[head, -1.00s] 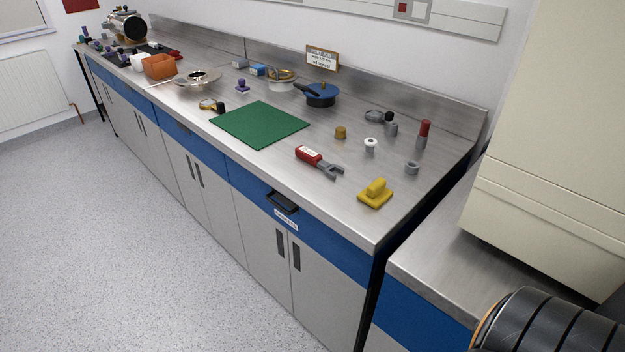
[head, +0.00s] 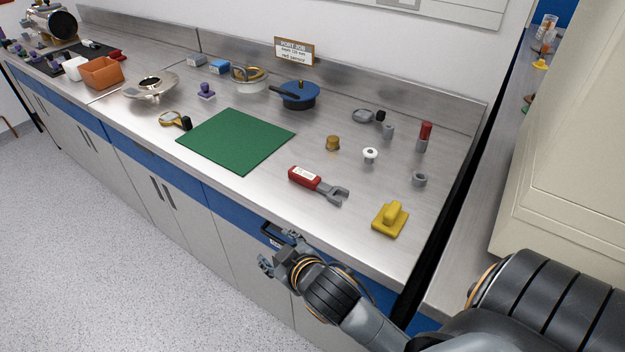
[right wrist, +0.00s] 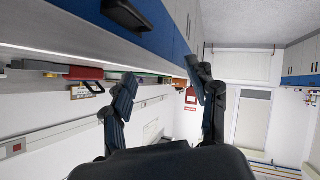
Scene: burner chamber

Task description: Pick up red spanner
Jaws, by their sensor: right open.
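The red spanner (head: 305,178) lies flat on the steel worktop near its front edge, right of the green mat (head: 238,140). It has a red handle with a white label and a grey open jaw pointing right. My right gripper (head: 280,250) is in front of the worktop, by the drawer handle below the spanner, apart from it. Its fingers are spread and empty, also in the right wrist view (right wrist: 163,88). That view shows a red item (right wrist: 84,73) at the worktop edge; I cannot tell if it is the spanner. My left gripper is not in view.
A yellow block with a grip (head: 390,218) sits right of the spanner. A brass piece (head: 332,143), a white spool (head: 370,155) and a grey ring (head: 419,179) stand behind. A black drawer handle (head: 270,234) projects from the blue front. A beige cabinet (head: 570,150) is at right.

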